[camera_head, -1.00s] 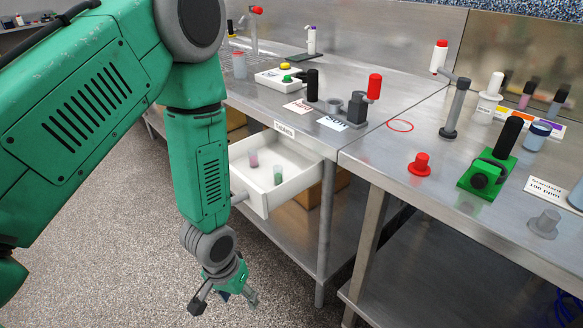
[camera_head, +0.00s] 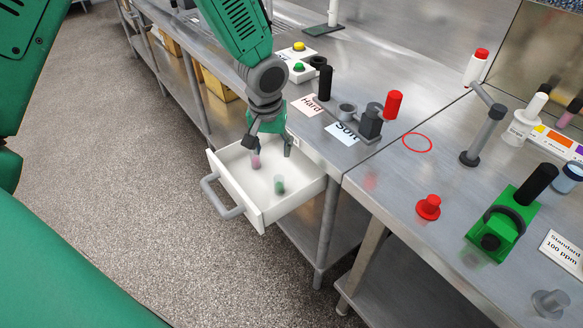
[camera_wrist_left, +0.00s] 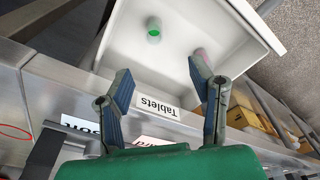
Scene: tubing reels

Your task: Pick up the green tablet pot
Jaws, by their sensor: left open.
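The green tablet pot (camera_head: 279,186) stands in the open white drawer (camera_head: 238,187), right of a pink pot (camera_head: 256,161). It also shows in the left wrist view (camera_wrist_left: 154,31), beyond my fingers, with the pink pot (camera_wrist_left: 201,56) partly hidden behind a fingertip. My left gripper (camera_head: 271,148) is open and empty over the back part of the drawer, apart from the green pot. Its two spread fingers (camera_wrist_left: 162,82) show in the left wrist view with the drawer's "Tablets" label (camera_wrist_left: 159,106) between them. My right gripper is not in view.
The drawer's grey handle (camera_head: 221,203) sticks out at its front left. The steel bench above holds "Hard" (camera_head: 310,105) and "Soft" (camera_head: 343,133) cards, a red-topped lever device (camera_head: 392,104), a red button (camera_head: 428,207) and a green device (camera_head: 502,222). Open floor lies left of the drawer.

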